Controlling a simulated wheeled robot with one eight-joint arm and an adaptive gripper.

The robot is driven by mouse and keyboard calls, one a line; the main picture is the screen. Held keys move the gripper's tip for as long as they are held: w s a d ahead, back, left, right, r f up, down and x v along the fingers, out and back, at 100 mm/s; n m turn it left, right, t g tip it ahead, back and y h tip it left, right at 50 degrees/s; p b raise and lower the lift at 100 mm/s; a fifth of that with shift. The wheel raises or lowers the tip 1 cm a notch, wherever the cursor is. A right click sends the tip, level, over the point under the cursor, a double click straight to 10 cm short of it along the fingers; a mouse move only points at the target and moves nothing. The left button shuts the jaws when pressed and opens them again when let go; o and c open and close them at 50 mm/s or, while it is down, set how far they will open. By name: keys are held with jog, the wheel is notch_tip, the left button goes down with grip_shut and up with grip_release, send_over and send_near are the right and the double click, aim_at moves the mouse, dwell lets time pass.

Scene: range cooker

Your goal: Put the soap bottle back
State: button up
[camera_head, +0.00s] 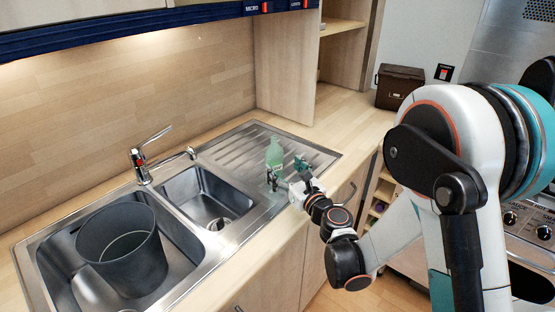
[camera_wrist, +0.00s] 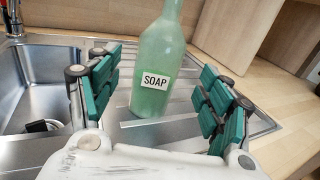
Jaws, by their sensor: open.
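The soap bottle (camera_head: 274,153) is pale green and stands upright on the ribbed steel drainboard (camera_head: 300,148), right of the small sink basin. In the wrist view the soap bottle (camera_wrist: 158,70) shows its white SOAP label, and its top is cut off by the frame. My gripper (camera_head: 287,170) is at the near side of the bottle. In the wrist view my gripper (camera_wrist: 155,95) is open, with teal finger pads to the left and right of the bottle. Gaps show between the pads and the bottle.
A small sink basin (camera_head: 208,196) and a faucet (camera_head: 142,160) lie left of the bottle. A dark grey bin (camera_head: 122,250) stands in the large basin. An open shelf unit (camera_head: 292,70) rises behind the drainboard, and a brown box (camera_head: 399,86) sits on the counter.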

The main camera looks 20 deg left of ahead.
jog(key=v, duration=0.5)
